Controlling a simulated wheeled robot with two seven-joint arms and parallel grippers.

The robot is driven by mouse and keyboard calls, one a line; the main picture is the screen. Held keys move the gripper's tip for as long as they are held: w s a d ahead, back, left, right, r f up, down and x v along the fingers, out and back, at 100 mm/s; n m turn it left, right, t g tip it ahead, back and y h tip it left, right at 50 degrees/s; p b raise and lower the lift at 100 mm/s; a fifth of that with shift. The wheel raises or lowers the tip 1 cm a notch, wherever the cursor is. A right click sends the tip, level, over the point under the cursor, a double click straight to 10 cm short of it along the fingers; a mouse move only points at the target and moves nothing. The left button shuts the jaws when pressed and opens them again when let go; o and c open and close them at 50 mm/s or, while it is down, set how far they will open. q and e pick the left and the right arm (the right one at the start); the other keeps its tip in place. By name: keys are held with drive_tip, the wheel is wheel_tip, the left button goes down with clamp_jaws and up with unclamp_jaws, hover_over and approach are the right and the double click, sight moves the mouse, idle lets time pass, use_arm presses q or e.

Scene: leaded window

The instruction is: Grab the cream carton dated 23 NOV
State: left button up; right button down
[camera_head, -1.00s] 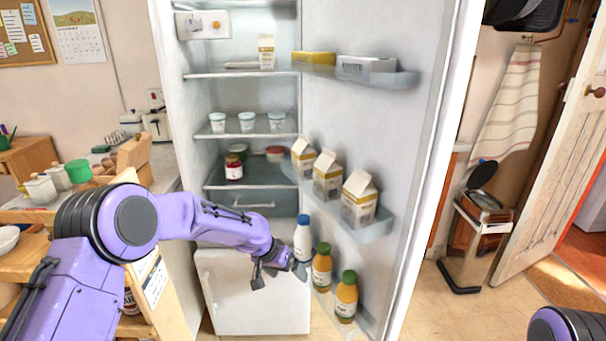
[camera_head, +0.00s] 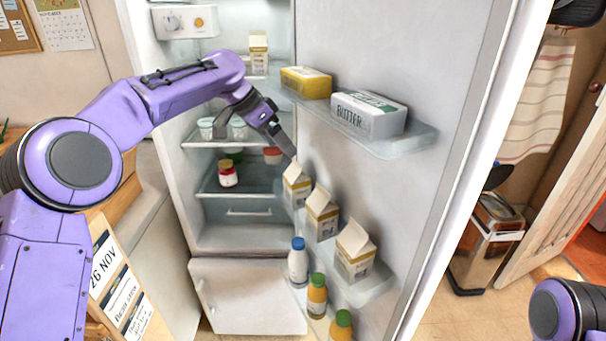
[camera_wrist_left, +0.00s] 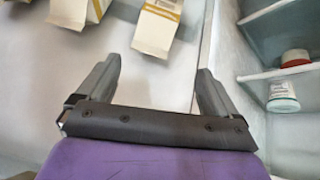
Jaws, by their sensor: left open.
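Three cream cartons stand in a row on the fridge door's middle rack: a far one (camera_head: 297,188), a middle one (camera_head: 321,215) and a near one (camera_head: 354,254). A fourth carton (camera_head: 258,54) stands on the upper shelf inside. No carton's date is readable. My left gripper (camera_head: 283,143) is just above and behind the far door carton, pointing down toward the door. In the left wrist view my left gripper (camera_wrist_left: 155,75) is open and empty, with a carton (camera_wrist_left: 156,32) beyond its fingers. My right gripper is out of view.
Above the cartons, the door rack holds a yellow pack (camera_head: 306,82) and a butter pack (camera_head: 369,114). Bottles (camera_head: 317,296) stand below. A note board (camera_head: 113,278) reads "26 NOV".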

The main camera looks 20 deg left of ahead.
sight(296, 166)
use_arm(q)
drive_tip(key=x, duration=0.4)
drive_tip(key=shift+s+d, duration=0.15)
drive_tip(key=shift+d+f+p, duration=0.2)
drive_tip(key=shift+f+p, duration=0.05)
drive_tip(key=shift+p, duration=0.1)
drive_tip(key=p+x, duration=0.1)
drive_tip(key=x, duration=0.4)
drive_tip(key=shift+s+d+f+p, duration=0.1)
drive_tip(key=shift+d+f+p, duration=0.05)
drive_tip(key=shift+f+p, duration=0.2)
drive_tip(key=shift+s+r, duration=0.1)
drive_tip(key=shift+c, duration=0.5)
drive_tip(key=c, duration=1.3)
